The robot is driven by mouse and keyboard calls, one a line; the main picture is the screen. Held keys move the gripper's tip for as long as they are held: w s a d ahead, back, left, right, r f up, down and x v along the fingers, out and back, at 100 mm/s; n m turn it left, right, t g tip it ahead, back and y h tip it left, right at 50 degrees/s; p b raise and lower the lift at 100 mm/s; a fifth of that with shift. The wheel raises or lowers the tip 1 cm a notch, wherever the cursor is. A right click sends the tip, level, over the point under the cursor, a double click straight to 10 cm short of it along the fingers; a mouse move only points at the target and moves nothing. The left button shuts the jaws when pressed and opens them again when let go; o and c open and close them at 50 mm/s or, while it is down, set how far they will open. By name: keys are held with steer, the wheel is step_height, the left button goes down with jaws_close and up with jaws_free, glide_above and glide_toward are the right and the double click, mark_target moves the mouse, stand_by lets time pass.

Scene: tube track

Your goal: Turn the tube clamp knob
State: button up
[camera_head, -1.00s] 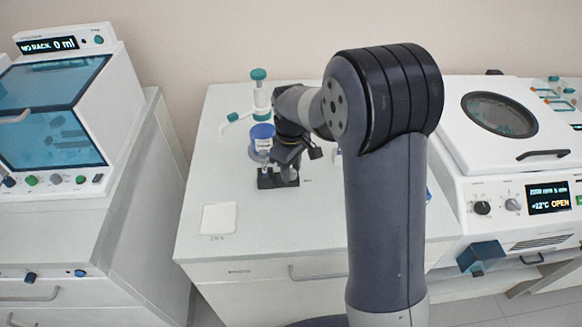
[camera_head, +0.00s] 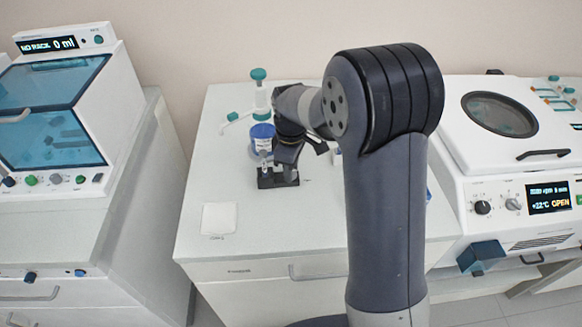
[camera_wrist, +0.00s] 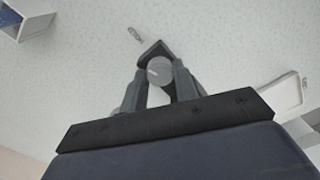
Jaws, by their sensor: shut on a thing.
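The tube clamp knob (camera_wrist: 160,72) is a round grey knob with a light mark line, seen from above in the wrist view. My gripper (camera_wrist: 161,80) has its two fingers closed around its sides. The dark clamp base (camera_wrist: 154,49) shows just beyond the knob. In the head view the black clamp base (camera_head: 278,180) stands on the white bench, with my gripper (camera_head: 287,158) coming down over its right part. The knob itself is hidden there by my gripper.

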steer(key=n, duration=1.1)
steer(key=shift+n, duration=2)
steer(key=o, duration=1)
steer(key=shift+c, duration=0.2)
step_height(320, 180, up, 11)
steer(key=shift+b, duration=0.4)
steer(key=shift+f, duration=0.15)
